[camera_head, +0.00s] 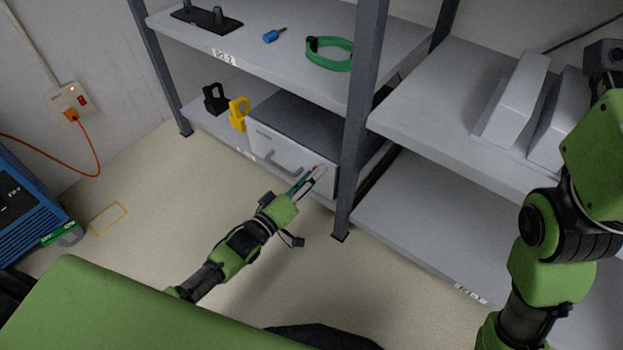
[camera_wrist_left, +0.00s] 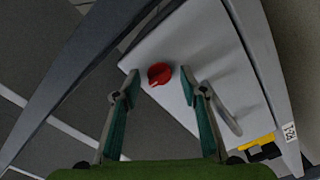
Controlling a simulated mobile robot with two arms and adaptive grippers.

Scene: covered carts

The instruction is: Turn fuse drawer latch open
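The grey-white fuse drawer (camera_head: 283,153) with a bar handle (camera_head: 284,164) sits on the lower shelf. Its red latch knob (camera_wrist_left: 160,73) shows on the drawer front in the left wrist view. In the head view only a bit of red shows by the fingertips. My left gripper (camera_head: 313,176) is at the right end of the drawer front. In the wrist view its fingers (camera_wrist_left: 160,86) are spread, with the red knob between and just beyond the tips. I cannot tell whether they touch it. My right arm is at the right; its fingers are not visible.
A shelf post (camera_head: 357,130) stands just right of the drawer. Yellow (camera_head: 238,114) and black (camera_head: 214,99) padlock-like items sit left of it. The upper shelf holds a green ring (camera_head: 329,54). A blue machine (camera_head: 28,207) stands at the left.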

